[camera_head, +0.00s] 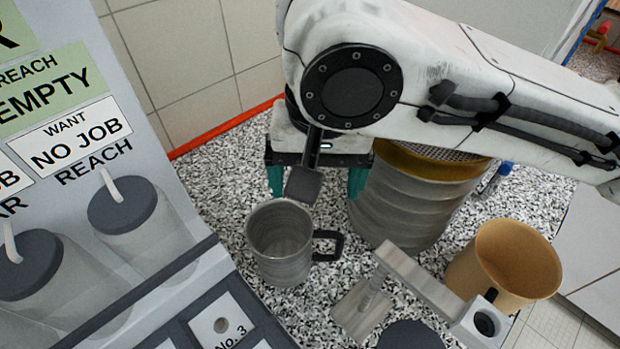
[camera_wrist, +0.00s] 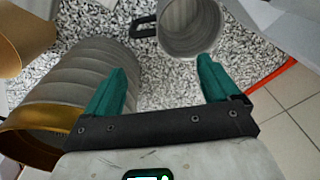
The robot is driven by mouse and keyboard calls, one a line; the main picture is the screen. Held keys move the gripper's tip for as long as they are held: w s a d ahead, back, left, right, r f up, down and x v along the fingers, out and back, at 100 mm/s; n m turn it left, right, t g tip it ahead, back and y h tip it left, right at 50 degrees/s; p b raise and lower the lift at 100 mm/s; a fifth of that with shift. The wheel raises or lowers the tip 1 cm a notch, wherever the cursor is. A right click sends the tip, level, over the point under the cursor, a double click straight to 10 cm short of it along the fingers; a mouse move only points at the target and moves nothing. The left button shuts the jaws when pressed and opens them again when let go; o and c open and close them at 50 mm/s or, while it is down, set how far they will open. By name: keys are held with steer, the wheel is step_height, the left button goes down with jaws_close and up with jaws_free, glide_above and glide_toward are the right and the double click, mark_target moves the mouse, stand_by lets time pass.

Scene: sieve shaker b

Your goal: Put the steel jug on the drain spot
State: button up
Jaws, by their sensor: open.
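The steel jug (camera_head: 281,243) stands upright on the speckled counter, with its dark handle pointing right in the head view. It also shows at the top of the wrist view (camera_wrist: 190,27), where its handle is at the left. My gripper (camera_head: 316,182) is open and empty, its teal fingers pointing down behind the jug in the head view. In the wrist view my gripper (camera_wrist: 168,85) has its fingers spread, with the jug beyond the fingertips and nothing between them. I cannot make out a marked drain spot in either view.
A large ribbed metal cylinder with a brass rim (camera_head: 418,200) stands close right of my gripper. A tan open container (camera_head: 503,266) and a metal stand (camera_head: 415,285) are to the right and front. A sloped panel with signs (camera_head: 90,170) borders the left. Speckled counter (camera_head: 222,190) lies bare behind the jug.

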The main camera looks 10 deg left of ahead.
mark_target(328, 232)
steer(key=d+f, duration=0.1)
steer(key=s+d+f, duration=0.1)
steer(key=shift+f+g, duration=0.3)
steer(key=shift+f, duration=0.1)
step_height(328, 232, down, 4)
steer(key=shift+f, duration=0.2)
steer(key=shift+w+f, duration=0.1)
steer(key=shift+f, duration=2.7)
steer(key=shift+c, duration=0.5)
steer(key=shift+r, duration=0.1)
steer(key=c, duration=1.4)
